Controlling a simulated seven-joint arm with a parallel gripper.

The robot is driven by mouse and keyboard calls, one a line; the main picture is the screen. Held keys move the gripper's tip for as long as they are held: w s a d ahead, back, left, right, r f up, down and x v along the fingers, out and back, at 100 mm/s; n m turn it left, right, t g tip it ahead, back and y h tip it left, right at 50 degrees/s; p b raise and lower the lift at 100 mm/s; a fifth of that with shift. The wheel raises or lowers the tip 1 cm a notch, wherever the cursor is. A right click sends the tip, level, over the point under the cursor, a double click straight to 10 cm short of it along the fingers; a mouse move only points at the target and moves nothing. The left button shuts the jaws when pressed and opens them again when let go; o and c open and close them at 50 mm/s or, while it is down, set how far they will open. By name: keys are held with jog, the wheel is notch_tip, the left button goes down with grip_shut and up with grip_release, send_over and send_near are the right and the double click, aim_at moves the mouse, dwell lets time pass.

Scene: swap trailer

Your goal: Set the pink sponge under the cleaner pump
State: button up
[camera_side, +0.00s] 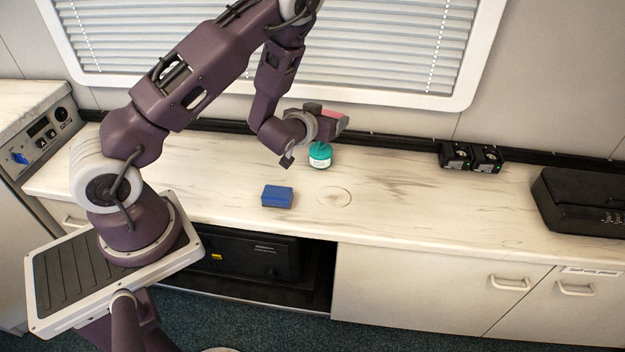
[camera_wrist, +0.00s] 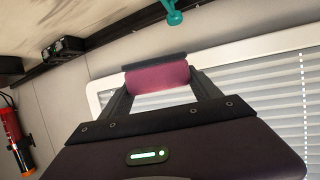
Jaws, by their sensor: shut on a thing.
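The pink sponge (camera_wrist: 158,79) is clamped between the two fingers of my gripper (camera_wrist: 157,82) in the wrist view. A small pink part of the sponge (camera_side: 333,115) shows at my gripper (camera_side: 335,120) in the side view; the fingers hide most of it. My gripper is above the counter, just above and beside the cleaner pump (camera_side: 320,156), a teal bottle with a pale label standing upright. My gripper partly hides the bottle's top in the side view. A teal part of the pump (camera_wrist: 173,13) shows at the top edge of the wrist view.
A blue sponge-like block (camera_side: 277,196) lies on the counter (camera_side: 420,205), left of a faint round mark (camera_side: 334,196). Two small black devices (camera_side: 471,157) stand near the wall. A black case (camera_side: 582,203) sits at the right end. The counter's middle right is clear.

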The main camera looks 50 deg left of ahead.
jog(key=w+d+r+m+t+h, duration=0.2)
jog(key=d+r+m+h, duration=0.3)
jog(key=d+r, duration=0.7)
jog(key=s+d+f+n+g+y, duration=0.1)
jog(key=s+d+f+n+y, duration=0.15)
jog(key=f, duration=1.35)
jog(key=s+a+f+n+y, duration=0.1)
jog(key=s+a+f, duration=0.3)
jog(key=s+f, duration=0.9)
jog(key=r, duration=0.1)
send_over(315, 184)
jog(key=shift+w+r, duration=0.1)
jog(key=shift+r, duration=0.1)
notch_tip(315, 184, down, 3)
jog(key=shift+f, duration=0.35)
